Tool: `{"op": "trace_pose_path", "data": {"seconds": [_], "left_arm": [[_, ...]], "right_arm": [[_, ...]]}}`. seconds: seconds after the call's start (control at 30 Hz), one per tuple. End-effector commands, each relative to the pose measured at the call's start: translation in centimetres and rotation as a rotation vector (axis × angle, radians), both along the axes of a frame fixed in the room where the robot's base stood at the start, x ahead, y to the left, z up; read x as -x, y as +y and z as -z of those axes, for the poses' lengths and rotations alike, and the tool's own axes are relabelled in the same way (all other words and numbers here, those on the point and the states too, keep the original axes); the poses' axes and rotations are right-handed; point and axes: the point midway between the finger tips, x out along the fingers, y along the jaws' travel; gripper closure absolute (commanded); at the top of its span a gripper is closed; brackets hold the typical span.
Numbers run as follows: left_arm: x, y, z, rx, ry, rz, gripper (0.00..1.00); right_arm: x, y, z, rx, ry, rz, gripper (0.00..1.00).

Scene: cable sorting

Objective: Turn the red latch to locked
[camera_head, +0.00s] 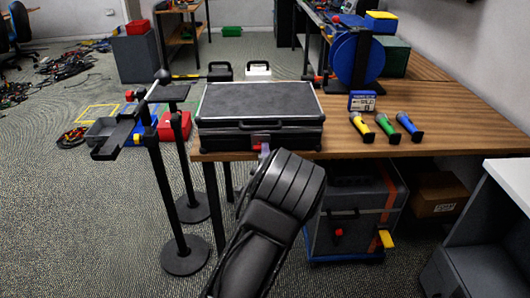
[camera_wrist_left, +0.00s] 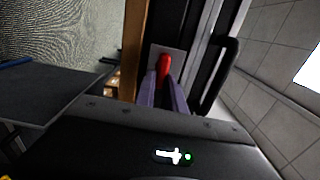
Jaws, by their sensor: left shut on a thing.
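A black hard case (camera_head: 258,103) lies closed on the wooden table, its front near the table's edge. A red latch (camera_head: 257,147) sits on the case front, near the dark handle. In the left wrist view the red latch (camera_wrist_left: 164,64) stands on a grey plate, between the fingertips. My left gripper (camera_head: 264,153) reaches it from the front; its pale purple fingers (camera_wrist_left: 164,82) are shut on the latch. My own wrist hides part of the fingers in the head view. I cannot tell the latch's exact angle. My right gripper is out of view.
Black stands (camera_head: 185,262) rise left of the table. A grey wheeled case (camera_head: 345,225) sits under it.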

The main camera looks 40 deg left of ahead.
Motion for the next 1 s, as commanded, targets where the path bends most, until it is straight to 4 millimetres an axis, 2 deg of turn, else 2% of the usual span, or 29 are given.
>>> {"op": "trace_pose_path", "data": {"seconds": [0.2, 0.23, 0.5, 0.8, 1.0], "left_arm": [[0.0, -0.1, 0.1, -0.002, 0.003, 0.002, 1.0], [0.0, -0.1, 0.1, -0.002, 0.003, 0.002, 0.85], [0.0, 0.0, 0.0, 0.0, 0.001, 0.001, 0.64], [0.2, -0.2, 0.0, 0.001, 0.001, 0.001, 0.64], [1.8, -1.5, 0.0, 0.001, 0.0, 0.002, 0.64]], "right_arm": [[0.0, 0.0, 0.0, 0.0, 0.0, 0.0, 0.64], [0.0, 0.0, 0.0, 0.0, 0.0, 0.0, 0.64], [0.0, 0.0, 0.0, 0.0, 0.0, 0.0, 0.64], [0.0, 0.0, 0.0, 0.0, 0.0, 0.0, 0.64], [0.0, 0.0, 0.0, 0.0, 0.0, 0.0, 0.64]]}}
